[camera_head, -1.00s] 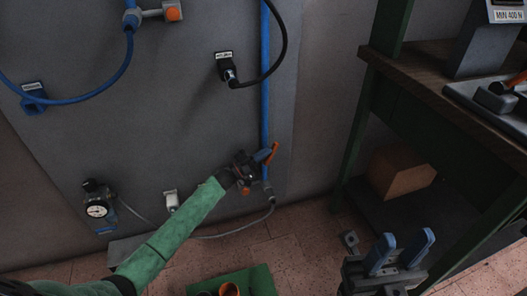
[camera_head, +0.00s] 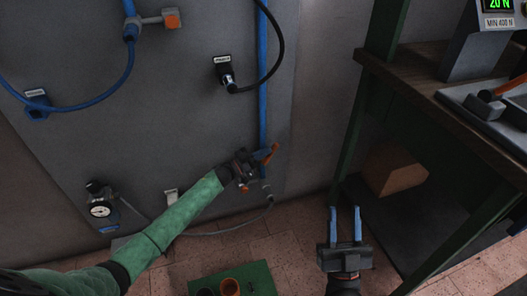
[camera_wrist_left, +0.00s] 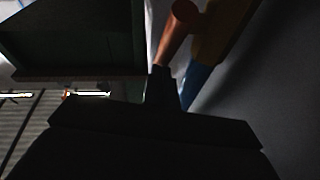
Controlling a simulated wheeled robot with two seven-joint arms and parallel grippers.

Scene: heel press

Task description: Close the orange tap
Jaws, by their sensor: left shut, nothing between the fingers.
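The orange tap handle (camera_head: 271,153) is low on the blue vertical pipe (camera_head: 263,90) on the grey wall panel. It slants up to the right, across the pipe. My left gripper (camera_head: 257,158) is at the tap, just left of the handle, shut and empty. In the left wrist view the orange handle (camera_wrist_left: 178,32) lies just beyond the dark shut fingers (camera_wrist_left: 160,80); I cannot tell if they touch. The tap's body is partly hidden by the gripper. My right gripper (camera_head: 346,210) is open and empty above the floor, right of the panel.
A grey hose (camera_head: 225,233) runs below the tap. A green tray (camera_head: 260,275) with round cups is on the floor. A workbench (camera_head: 425,75) stands right, with a cardboard box (camera_head: 392,170) beneath.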

